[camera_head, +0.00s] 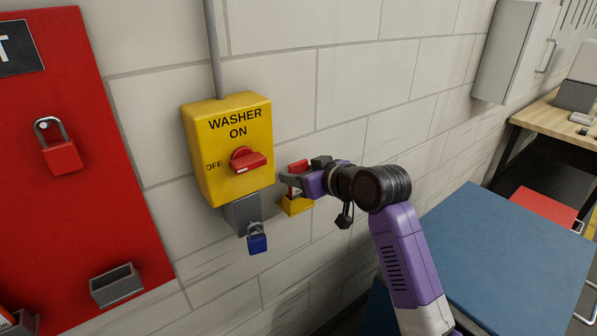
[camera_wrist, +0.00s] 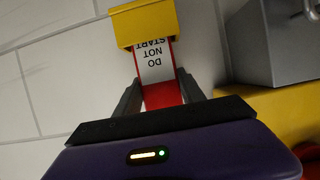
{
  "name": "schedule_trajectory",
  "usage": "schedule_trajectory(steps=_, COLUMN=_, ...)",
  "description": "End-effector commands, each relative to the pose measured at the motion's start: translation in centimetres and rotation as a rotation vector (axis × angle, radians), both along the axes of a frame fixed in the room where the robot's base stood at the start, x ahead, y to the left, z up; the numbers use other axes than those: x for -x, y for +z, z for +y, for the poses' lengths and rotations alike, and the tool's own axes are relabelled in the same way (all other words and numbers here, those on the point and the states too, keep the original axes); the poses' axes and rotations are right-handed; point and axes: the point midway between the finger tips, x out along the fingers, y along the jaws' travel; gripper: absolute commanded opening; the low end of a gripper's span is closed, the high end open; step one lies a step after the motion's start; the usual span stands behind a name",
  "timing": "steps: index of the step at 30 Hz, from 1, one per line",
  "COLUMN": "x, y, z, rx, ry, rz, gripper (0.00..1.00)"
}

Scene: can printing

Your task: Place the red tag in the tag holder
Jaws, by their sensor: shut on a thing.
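The red tag (camera_head: 298,166) has a white panel reading "DO NOT START", which shows upside down in the wrist view (camera_wrist: 155,62). My gripper (camera_head: 291,181) is shut on the tag; its dark fingers (camera_wrist: 160,92) lie on either side of the tag's red end. The yellow tag holder (camera_head: 295,206) is on the wall just below my gripper. In the wrist view the tag's far end meets the open edge of the holder (camera_wrist: 143,22) and its tip is hidden there. I cannot tell how deep it sits.
The yellow "WASHER ON" switch box (camera_head: 215,170) with a red knob (camera_head: 247,161) is close left of my gripper. A blue padlock (camera_head: 257,240) hangs below it. A red board (camera_head: 85,200) with a red padlock (camera_head: 60,150) is at left. A blue cabinet top (camera_head: 510,245) is at right.

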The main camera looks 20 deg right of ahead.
Motion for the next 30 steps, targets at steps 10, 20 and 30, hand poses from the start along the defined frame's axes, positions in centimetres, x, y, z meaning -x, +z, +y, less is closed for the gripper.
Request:
schedule_trajectory(steps=10, x=0.0, y=-0.3, z=0.0, rx=-0.001, ry=0.0, rz=0.0, gripper=0.6)
schedule_trajectory(steps=20, x=0.0, y=-0.3, z=0.0, rx=0.0, ry=0.0, rz=0.0, gripper=0.68)
schedule_trajectory(steps=30, x=3.0, y=1.2, z=-1.1, rx=0.0, ry=-0.003, rz=-0.004, gripper=0.68)
